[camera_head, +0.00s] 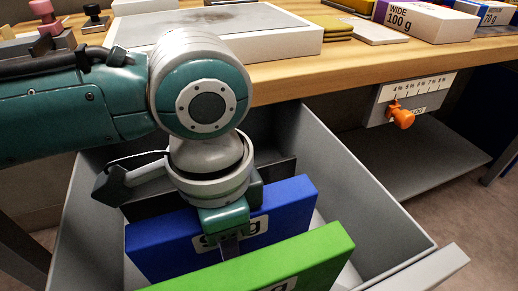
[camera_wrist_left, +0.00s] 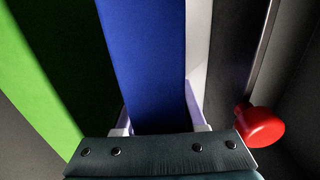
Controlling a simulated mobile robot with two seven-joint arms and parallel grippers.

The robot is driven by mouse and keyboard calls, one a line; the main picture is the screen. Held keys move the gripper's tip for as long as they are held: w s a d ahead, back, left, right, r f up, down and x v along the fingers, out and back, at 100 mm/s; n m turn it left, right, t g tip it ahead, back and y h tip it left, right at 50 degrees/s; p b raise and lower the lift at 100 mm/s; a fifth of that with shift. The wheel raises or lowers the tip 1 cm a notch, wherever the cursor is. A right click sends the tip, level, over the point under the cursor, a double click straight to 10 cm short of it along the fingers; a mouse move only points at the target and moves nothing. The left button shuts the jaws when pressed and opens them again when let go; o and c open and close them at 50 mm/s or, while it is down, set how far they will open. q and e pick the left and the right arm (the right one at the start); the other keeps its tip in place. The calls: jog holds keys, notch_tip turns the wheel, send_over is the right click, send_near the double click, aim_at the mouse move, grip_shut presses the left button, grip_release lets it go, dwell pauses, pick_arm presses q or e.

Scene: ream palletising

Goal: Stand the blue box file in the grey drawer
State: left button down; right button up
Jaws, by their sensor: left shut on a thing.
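The blue box file (camera_head: 160,243) is upright inside the grey drawer (camera_head: 385,222), with its label partly covered by my gripper. My left gripper (camera_head: 229,248) comes down from above and is shut on its top part. In the left wrist view the blue box file (camera_wrist_left: 146,60) runs between the two pale fingertips of my left gripper (camera_wrist_left: 160,120). The lower edge of the file is hidden, so I cannot tell whether it touches the drawer floor. My right gripper is not in view.
A green box file (camera_head: 270,265) stands in front of the blue one, and dark items (camera_head: 283,168) stand behind it. A red knob (camera_wrist_left: 260,125) shows in the left wrist view. The wooden table (camera_head: 290,82) above holds a white slab (camera_head: 285,45) and boxes.

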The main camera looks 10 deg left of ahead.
pick_arm(q)
jog(key=shift+c, duration=2.4)
grip_release()
notch_tip(320, 180, up, 12)
jog(key=p, duration=0.4)
jog(key=shift+r, duration=0.15)
